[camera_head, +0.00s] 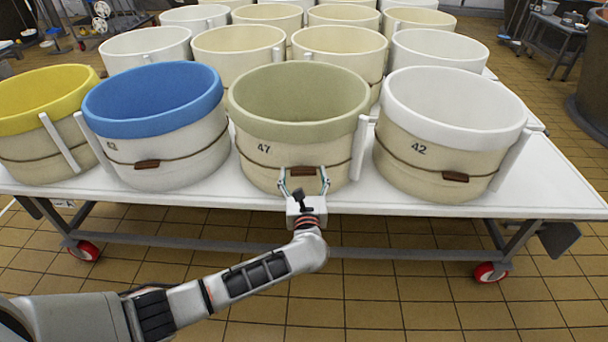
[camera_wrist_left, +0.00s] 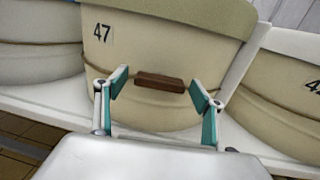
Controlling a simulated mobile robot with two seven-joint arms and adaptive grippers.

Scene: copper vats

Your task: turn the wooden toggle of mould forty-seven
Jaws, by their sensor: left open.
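Mould forty-seven (camera_head: 262,152) is a cream tub with an olive-green rim, at the front middle of the table in the head view. Its number also shows in the left wrist view (camera_wrist_left: 103,32). Its wooden toggle (camera_head: 303,171) is a small dark brown block on a cord around the tub, lying about level. In the left wrist view the toggle (camera_wrist_left: 160,82) sits between the fingertips, a little beyond them. My left gripper (camera_head: 303,181) is open, with one finger on each side of the toggle and a gap on both sides. My right gripper is not in view.
A blue-rimmed mould (camera_head: 155,105) stands close on the left and white mould forty-two (camera_head: 450,130) on the right, each with its own toggle. More moulds stand behind. The white table (camera_head: 545,185) has a narrow bare front strip; wheels and tiled floor (camera_head: 370,305) are below.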

